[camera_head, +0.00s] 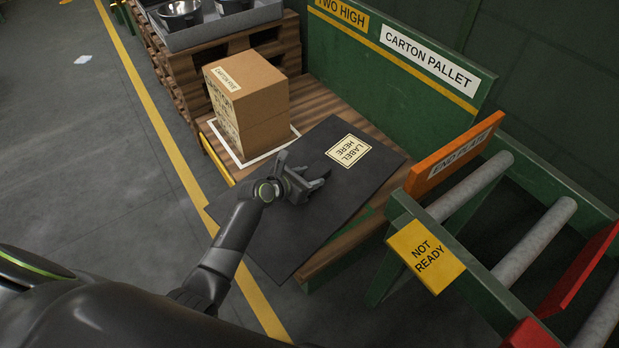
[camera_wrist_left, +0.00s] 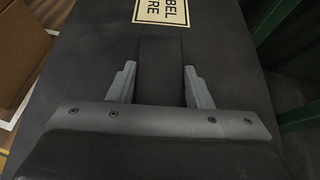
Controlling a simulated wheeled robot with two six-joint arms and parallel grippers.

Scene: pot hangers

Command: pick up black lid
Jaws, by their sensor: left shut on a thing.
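The black lid (camera_head: 325,218) is a large flat dark panel with a cream "LABEL HERE" sticker (camera_head: 348,151). It lies over the pallet area right of the carton, with its near end reaching past the pallet's edge. Whether it rests on the boards or is raised, I cannot tell. My left gripper (camera_head: 308,182) is over the middle of the lid. In the left wrist view my left gripper (camera_wrist_left: 161,80) has its fingers on either side of a dark raised block, the lid's handle (camera_wrist_left: 161,62), and is shut on it. My right gripper is not in view.
A brown carton (camera_head: 265,98) stands beside the lid on the wooden pallet (camera_head: 330,262). A green wall with a "CARTON PALLET" sign (camera_head: 428,58) rises behind. An orange end plate (camera_head: 455,160) and a roller conveyor (camera_head: 480,185) stand at right. The floor (camera_head: 90,160) at left is mostly clear.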

